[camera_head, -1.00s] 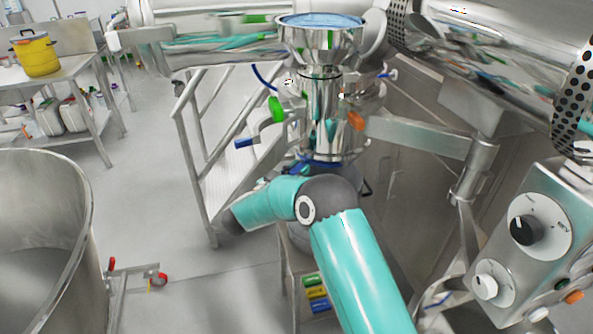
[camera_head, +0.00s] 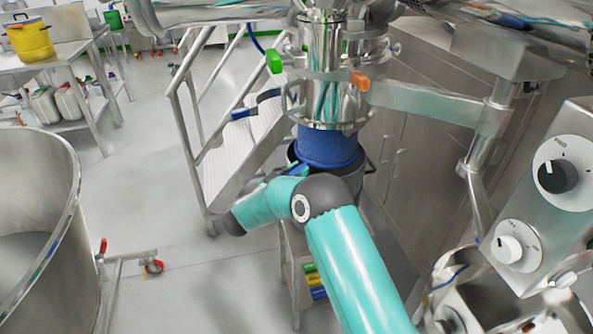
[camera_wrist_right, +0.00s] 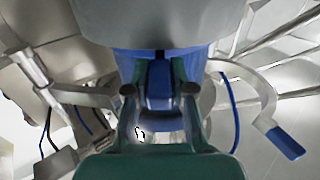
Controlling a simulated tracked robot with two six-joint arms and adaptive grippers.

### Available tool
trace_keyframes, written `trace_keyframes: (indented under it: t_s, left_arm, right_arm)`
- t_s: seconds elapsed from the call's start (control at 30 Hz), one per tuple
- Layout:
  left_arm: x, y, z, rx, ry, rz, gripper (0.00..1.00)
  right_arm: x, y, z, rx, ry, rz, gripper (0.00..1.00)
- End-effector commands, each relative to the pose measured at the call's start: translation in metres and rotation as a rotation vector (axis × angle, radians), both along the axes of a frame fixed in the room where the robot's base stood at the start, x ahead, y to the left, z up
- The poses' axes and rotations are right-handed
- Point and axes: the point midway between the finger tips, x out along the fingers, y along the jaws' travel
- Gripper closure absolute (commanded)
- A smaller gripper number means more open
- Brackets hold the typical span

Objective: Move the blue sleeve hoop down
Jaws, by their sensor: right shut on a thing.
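The blue sleeve (camera_head: 328,146) hangs below the lower flange of the steel outlet tube (camera_head: 336,95). Its lower end is at the mouth of a grey drum (camera_head: 352,184); whether it touches the rim is unclear. My right gripper (camera_head: 299,170) is beside the sleeve's lower left, mostly hidden behind my teal arm. In the right wrist view, its green fingers (camera_wrist_right: 160,76) are closed on a blue tab (camera_wrist_right: 161,92), which appears to belong to the sleeve hoop, in front of the blue sleeve (camera_wrist_right: 208,62). My left gripper is not in view.
A swing arm (camera_head: 430,103) holds the tube from a post at the right. A control box with knobs (camera_head: 545,200) stands at the near right. White steps (camera_head: 235,150) are behind at the left, and a large steel bowl (camera_head: 35,200) is at the near left.

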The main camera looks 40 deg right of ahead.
Motion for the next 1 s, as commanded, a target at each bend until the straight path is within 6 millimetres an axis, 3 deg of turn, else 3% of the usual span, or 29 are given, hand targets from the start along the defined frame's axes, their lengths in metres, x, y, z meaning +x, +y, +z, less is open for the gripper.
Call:
trace_keyframes:
  t_s: [0.2, 0.23, 0.4, 0.77, 1.0]
  left_arm:
    - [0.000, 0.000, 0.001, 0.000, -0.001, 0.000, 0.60]
    - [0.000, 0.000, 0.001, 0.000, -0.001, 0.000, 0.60]
    - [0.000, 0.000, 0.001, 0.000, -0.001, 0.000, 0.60]
    - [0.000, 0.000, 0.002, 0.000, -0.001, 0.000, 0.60]
    - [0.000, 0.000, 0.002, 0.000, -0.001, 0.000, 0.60]
  right_arm:
    - [0.000, 0.002, -0.006, 0.010, 0.010, 0.007, 1.00]
    - [0.000, 0.003, -0.006, 0.011, 0.010, 0.007, 0.76]
    - [0.000, 0.002, -0.005, 0.008, 0.008, 0.005, 0.52]
    - [-0.001, 0.005, -0.003, 0.005, 0.007, 0.004, 0.52]
    - [-0.008, 0.037, -0.003, 0.005, 0.007, 0.007, 0.52]
